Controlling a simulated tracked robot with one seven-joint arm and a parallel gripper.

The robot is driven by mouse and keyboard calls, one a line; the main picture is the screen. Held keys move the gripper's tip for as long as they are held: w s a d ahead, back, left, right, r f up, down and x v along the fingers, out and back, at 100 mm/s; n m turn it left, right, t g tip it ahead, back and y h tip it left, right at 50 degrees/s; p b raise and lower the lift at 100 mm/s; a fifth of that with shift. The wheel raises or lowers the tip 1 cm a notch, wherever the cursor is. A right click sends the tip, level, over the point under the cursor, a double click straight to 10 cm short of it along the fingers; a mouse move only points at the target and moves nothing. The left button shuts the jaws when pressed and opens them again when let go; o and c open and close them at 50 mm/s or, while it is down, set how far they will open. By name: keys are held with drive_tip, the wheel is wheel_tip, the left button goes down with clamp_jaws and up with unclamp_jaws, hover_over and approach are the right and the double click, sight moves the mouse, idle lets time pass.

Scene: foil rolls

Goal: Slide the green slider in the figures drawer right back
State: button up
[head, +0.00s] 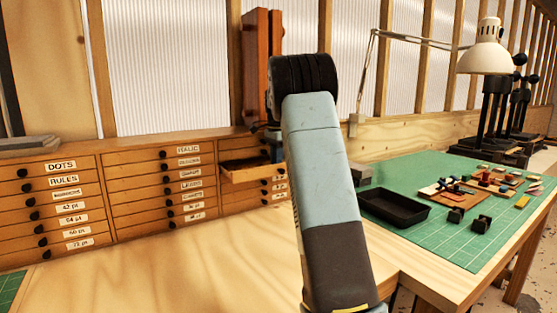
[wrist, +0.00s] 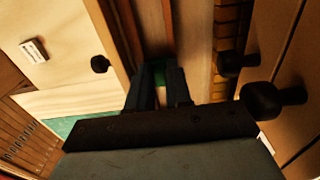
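One drawer (head: 250,173) of the wooden cabinet stands pulled out in the head view, just left of my arm; its label is not readable there. In the wrist view, a dark green piece (wrist: 160,70), which looks like the green slider, shows at the fingertips inside a narrow wooden channel. My gripper (wrist: 159,80) points down into this channel, with its two dark fingers a small gap apart and the green piece between or just beyond the tips. I cannot tell whether the fingers press on it. My arm hides part of the drawer in the head view.
Dark round knobs (wrist: 262,98) on drawer fronts are close to my gripper. A tall reddish-brown wooden piece (head: 262,65) stands on the cabinet top. To the right are a green cutting mat (head: 440,225), a black tray (head: 393,208) and a lamp (head: 486,52). The front bench is clear.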

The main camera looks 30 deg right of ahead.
drive_tip(key=shift+o, duration=0.6)
drive_tip(key=shift+a, duration=0.15)
wheel_tip(320, 180, up, 14)
drive_tip(key=shift+f, duration=0.2)
idle(0.4)
